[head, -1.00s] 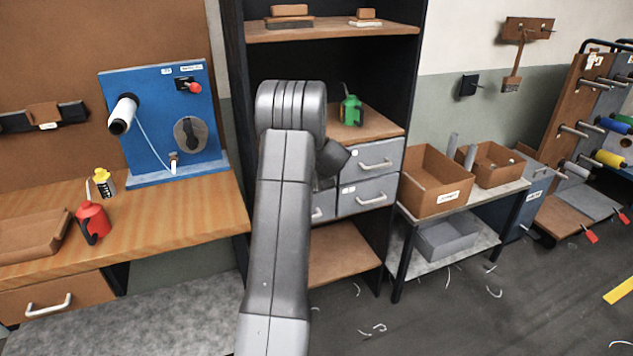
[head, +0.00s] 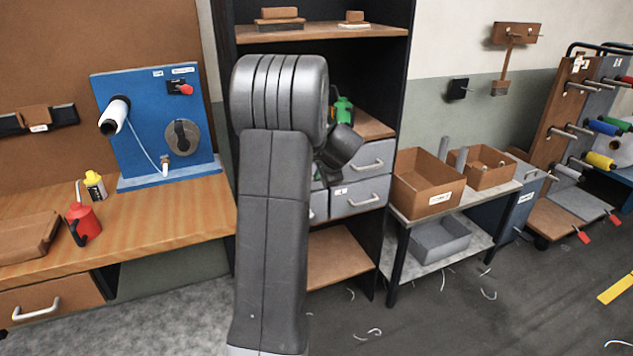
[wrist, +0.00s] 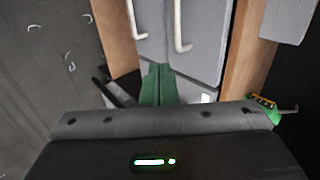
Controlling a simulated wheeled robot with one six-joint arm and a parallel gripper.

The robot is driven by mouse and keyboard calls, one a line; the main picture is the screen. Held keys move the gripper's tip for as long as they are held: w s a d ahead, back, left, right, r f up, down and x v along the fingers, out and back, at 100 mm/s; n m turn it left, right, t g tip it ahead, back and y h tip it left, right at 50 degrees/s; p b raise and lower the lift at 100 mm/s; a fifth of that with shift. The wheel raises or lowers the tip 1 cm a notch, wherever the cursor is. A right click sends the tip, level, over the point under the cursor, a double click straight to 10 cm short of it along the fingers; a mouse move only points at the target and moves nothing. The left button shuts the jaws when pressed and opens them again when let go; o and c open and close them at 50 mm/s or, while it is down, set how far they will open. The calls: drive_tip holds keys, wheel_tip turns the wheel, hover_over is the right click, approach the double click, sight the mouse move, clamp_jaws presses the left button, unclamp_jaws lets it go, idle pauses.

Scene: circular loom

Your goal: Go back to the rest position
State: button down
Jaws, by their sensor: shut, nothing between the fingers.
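My gripper (wrist: 158,82) shows in the wrist view as two green fingers lying together, with nothing between them. Beyond the fingertips in that view are the grey drawers (wrist: 190,45) with pale bar handles. In the head view my arm stands upright in the middle of the picture, in front of the shelf unit, and its upper links hide most of my gripper. The grey drawers also show in the head view (head: 362,196), to the right of my arm, and look closed.
Left is a wooden bench (head: 150,215) with a blue panel (head: 145,95) and a red can (head: 83,224). Right are a cart with brown boxes (head: 428,183) and a spool rack (head: 555,130). Open floor lies front right.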

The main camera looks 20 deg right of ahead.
drive_tip(key=shift+s+r, duration=0.25)
